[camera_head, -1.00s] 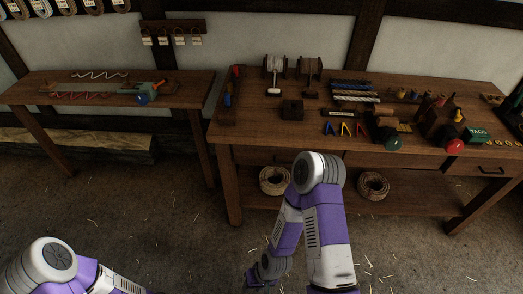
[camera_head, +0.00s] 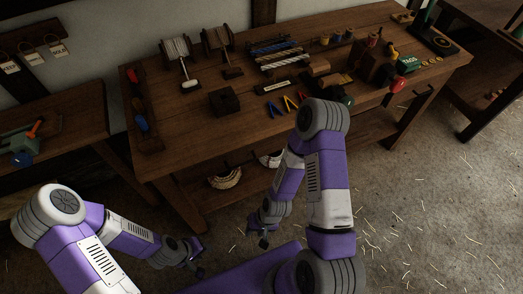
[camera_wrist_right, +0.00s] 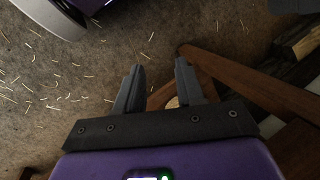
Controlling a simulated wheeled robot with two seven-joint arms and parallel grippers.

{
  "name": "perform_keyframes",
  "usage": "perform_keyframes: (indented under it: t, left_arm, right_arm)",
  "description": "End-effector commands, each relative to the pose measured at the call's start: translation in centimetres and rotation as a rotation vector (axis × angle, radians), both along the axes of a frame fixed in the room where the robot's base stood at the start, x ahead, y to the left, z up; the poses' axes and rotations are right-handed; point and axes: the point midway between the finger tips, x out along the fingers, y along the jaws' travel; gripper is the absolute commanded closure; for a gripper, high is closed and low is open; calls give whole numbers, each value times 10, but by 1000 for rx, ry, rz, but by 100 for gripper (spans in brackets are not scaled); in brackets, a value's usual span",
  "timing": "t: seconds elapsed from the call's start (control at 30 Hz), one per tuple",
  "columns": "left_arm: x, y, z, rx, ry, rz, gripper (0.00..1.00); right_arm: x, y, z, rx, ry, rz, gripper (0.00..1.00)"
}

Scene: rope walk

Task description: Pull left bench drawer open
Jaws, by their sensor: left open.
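The wooden bench (camera_head: 185,125) stands ahead with its front edge facing me. The front below its top is dark and seen steeply, so I cannot make out the left drawer's handle. My right arm covers part of the front. My left gripper (camera_head: 196,262) is open and empty, low over the floor in front of the bench's left end. My right gripper (camera_head: 263,238) is low in front of the bench, apart from it. In the right wrist view its two fingers (camera_wrist_right: 158,90) stand apart with nothing gripped between them.
Rope coils (camera_head: 225,177) lie on the bench's lower shelf. Tools, spools and a dark block (camera_head: 224,100) stand on the bench top. A side table (camera_head: 75,125) is at the left. Straw-strewn floor (camera_head: 420,210) is open at the right.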

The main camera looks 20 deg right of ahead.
Motion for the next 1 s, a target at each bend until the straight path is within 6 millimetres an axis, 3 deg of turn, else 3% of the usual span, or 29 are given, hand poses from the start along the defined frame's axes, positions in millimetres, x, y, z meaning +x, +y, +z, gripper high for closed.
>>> perform_keyframes:
  t: [0.17, 0.27, 0.37, 0.43, 0.5, 0.63, 0.67, 0.83, 1.0]
  left_arm:
    - [-1, 0, -2, 0, 3, 1, 57]
    - [-1, 1, -3, 0, 3, 1, 57]
    - [-1, 1, -4, 0, 3, 1, 57]
    - [-1, 1, -5, 0, 3, 1, 57]
    - [-1, 1, -5, 0, 3, 1, 57]
    - [-1, 1, -6, 0, 3, 1, 57]
    - [-1, 1, -6, 0, 3, 1, 57]
    - [-1, 0, -7, 1, 2, 1, 57]
    - [-1, 1, -12, 1, 2, 1, 57]
  right_arm:
    - [-11, -9, -7, 49, 373, -556, 62]
    - [-7, -6, 1, 136, 715, -1042, 62]
    - [17, -2, 19, 284, 1099, -1508, 62]
    - [45, -7, 35, 420, 1375, -1776, 62]
    - [77, -20, 52, 576, 1644, -1972, 62]
    - [127, -58, 78, 863, 2073, -2146, 62]
    - [135, -67, 83, -896, -2096, 2101, 62]
    - [161, -100, 99, -939, -2021, 1791, 62]
    - [176, -92, 98, -940, -2018, 1746, 62]
